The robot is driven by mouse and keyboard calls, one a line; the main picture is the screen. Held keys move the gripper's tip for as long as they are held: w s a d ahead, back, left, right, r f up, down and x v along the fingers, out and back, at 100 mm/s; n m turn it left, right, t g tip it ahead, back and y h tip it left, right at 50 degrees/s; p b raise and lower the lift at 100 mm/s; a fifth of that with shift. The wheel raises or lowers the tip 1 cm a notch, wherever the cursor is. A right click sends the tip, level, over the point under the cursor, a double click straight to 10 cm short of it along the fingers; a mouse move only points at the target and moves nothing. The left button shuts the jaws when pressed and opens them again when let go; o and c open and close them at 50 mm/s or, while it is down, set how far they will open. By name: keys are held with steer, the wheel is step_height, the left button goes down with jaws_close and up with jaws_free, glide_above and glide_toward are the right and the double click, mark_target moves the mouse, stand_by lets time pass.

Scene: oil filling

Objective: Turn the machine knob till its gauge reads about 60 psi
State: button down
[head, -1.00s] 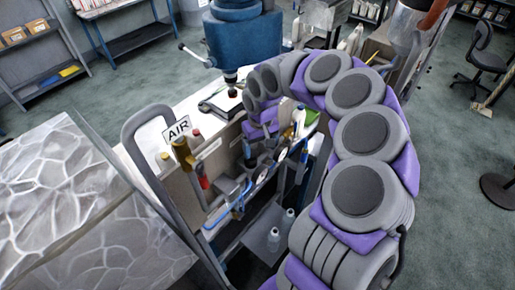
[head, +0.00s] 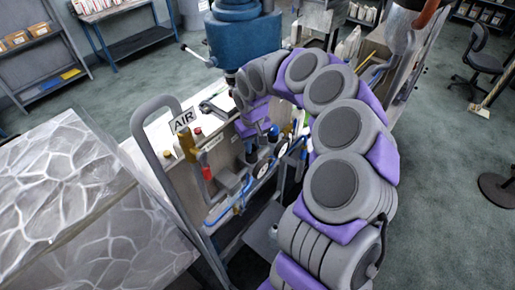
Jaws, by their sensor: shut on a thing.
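The machine (head: 225,185) is a panel with pipes, valves and gauges, with an "AIR" sign at its upper left. My gripper (head: 268,138) is at the panel's upper right, under the purple and grey arm. It is shut on the knob, which is mostly hidden by the gripper. Two small round gauges show below it: a lower-left gauge (head: 262,168) and an upper-right gauge (head: 282,149). They are too small for me to read a needle or a number.
A grey tube frame (head: 140,137) stands at the panel's left. A patterned grey block (head: 65,190) fills the lower left. A blue machine (head: 243,45) stands behind the panel. Open floor lies to the right, with a chair (head: 478,50).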

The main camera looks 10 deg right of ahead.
steer(key=shift+s+a+f+n+g, duration=0.15)
steer(key=shift+s+f, duration=0.2)
steer(key=shift+f, duration=0.2)
steer(key=shift+s+a+f+n+g, duration=0.1)
steer(key=shift+s+f+g, duration=0.15)
steer(key=shift+f, duration=0.35)
steer(key=shift+s+a+f+n+g, duration=0.1)
steer(key=shift+s+f, duration=0.3)
steer(key=shift+f, duration=0.15)
steer(key=c, duration=0.9)
jaws_free()
steer(key=shift+c, duration=0.2)
steer(key=o, duration=0.4)
steer(key=r, duration=0.2)
steer(key=w+r+b, duration=0.1)
steer(key=r, duration=0.1)
steer(key=w+r, duration=0.1)
steer(key=r, duration=0.2)
steer(key=shift+w+a+r, duration=0.1)
steer(key=shift+w, duration=0.15)
steer(key=shift+c, duration=0.2)
step_height(320, 180, up, 12)
steer(key=t+b, duration=0.1)
glide_above(254, 166)
steer(key=w+d, duration=0.1)
steer(key=w, duration=0.1)
steer(key=shift+a+r, duration=0.5)
steer(key=shift+r, duration=0.2)
